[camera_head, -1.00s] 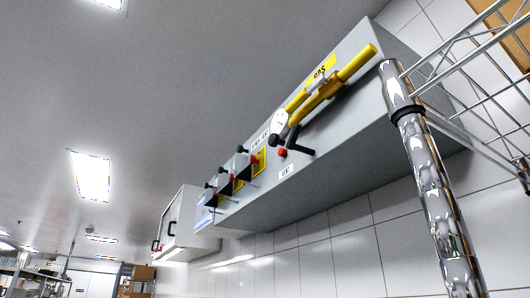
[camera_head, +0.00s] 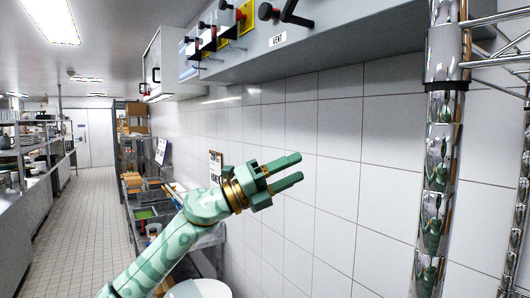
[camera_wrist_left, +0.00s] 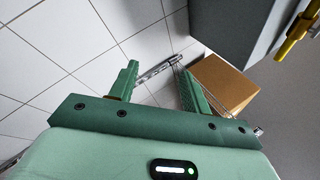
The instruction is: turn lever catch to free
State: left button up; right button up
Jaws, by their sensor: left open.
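A grey wall cabinet (camera_head: 350,40) runs along the top of the head view. A black bent lever (camera_head: 290,16) sticks out from it near a VENT label, beside a round black knob (camera_head: 265,11). I cannot tell which lever is the catch. A yellow bar (camera_wrist_left: 300,30) shows at the upper right in the left wrist view. My left gripper (camera_head: 301,168) is open and empty, below the cabinet and apart from it; its fingers also show in the left wrist view (camera_wrist_left: 157,72). My right gripper is out of view.
A shiny metal post (camera_head: 435,170) with a wire shelf (camera_head: 500,60) stands at the right. A row of small switches (camera_head: 222,28) sits further along the cabinet. A cardboard box (camera_wrist_left: 222,80) shows beyond the fingers in the wrist view. The tiled wall (camera_head: 340,130) is bare.

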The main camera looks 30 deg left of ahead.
pick_arm(q)
jog(key=s+a+r+m+g+y+p, duration=0.1)
jog(key=s+r+m, duration=0.25)
jog(key=r, duration=0.45)
jog(key=s+a+r+m+g+p, duration=0.1)
jog(key=s+r+m+g+p, duration=0.2)
jog(key=r, duration=0.5)
jog(key=t+y+p, duration=0.2)
jog(key=t+y, duration=0.4)
jog(key=y, duration=0.1)
send_near(262, 11)
jog(key=p+x, duration=0.5)
jog(key=x, duration=0.5)
jog(key=shift+r, duration=0.15)
jog(key=shift+w+d, duration=0.15)
jog(key=shift+w, duration=0.25)
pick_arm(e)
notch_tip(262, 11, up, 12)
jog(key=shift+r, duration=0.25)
pick_arm(q)
jog(key=c, duration=0.9)
